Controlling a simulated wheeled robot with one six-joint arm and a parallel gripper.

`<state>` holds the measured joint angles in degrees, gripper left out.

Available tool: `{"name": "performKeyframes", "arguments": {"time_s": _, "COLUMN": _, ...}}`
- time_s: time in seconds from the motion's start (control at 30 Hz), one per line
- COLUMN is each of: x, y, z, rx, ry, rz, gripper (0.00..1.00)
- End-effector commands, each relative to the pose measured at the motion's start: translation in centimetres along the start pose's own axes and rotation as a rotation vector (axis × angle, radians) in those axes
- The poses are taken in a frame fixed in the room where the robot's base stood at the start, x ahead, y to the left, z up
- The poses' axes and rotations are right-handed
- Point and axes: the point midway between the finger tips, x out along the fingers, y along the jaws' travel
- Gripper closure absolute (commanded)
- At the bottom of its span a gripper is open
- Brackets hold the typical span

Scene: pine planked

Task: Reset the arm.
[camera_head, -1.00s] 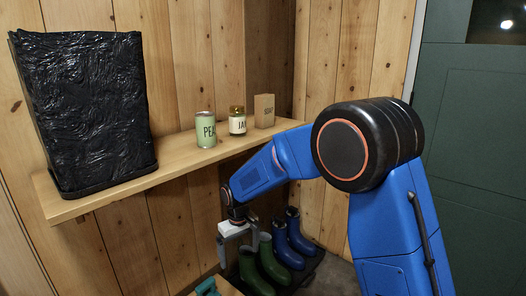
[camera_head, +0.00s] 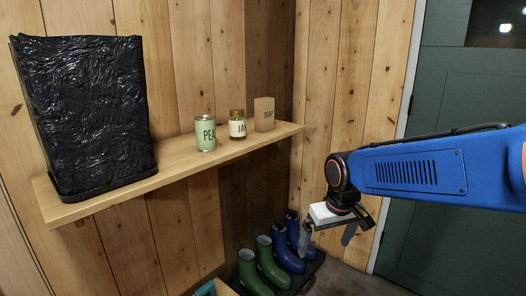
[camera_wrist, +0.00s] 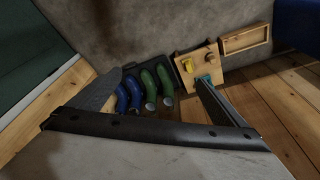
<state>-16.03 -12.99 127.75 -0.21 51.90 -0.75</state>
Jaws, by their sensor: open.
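My gripper (camera_head: 327,236) hangs in front of the corner between the plank wall and the green door, to the right of the boots. Its fingers point down and stand apart, with nothing between them. In the wrist view my gripper (camera_wrist: 155,95) shows one finger at the left and one at the right, wide apart. My blue arm reaches in from the right edge of the head view.
A wooden shelf (camera_head: 110,203) holds a black bin (camera_head: 85,115), a green can (camera_head: 205,133), a jar (camera_head: 237,125) and a small box (camera_head: 264,114). Green boots (camera_head: 262,268) and blue boots (camera_head: 290,243) stand below. A green door (camera_head: 445,230) is at right.

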Motion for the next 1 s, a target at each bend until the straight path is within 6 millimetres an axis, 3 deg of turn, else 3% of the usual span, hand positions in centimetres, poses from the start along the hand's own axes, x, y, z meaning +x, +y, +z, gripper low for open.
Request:
{"name": "performKeyframes", "arguments": {"time_s": 0.3, "x": -3.7, "y": 3.5, "z": 8.0, "rx": 0.105, "ry": 0.068, "rz": 0.028, "gripper": 0.03}}
{"name": "performKeyframes", "arguments": {"time_s": 0.7, "x": -5.5, "y": 5.5, "z": 17.8, "rx": 0.228, "ry": 0.147, "rz": 0.069, "gripper": 0.03}}
{"name": "performKeyframes", "arguments": {"time_s": 1.0, "x": -5.3, "y": 5.7, "z": 21.6, "rx": 0.276, "ry": 0.178, "rz": 0.087, "gripper": 0.03}}
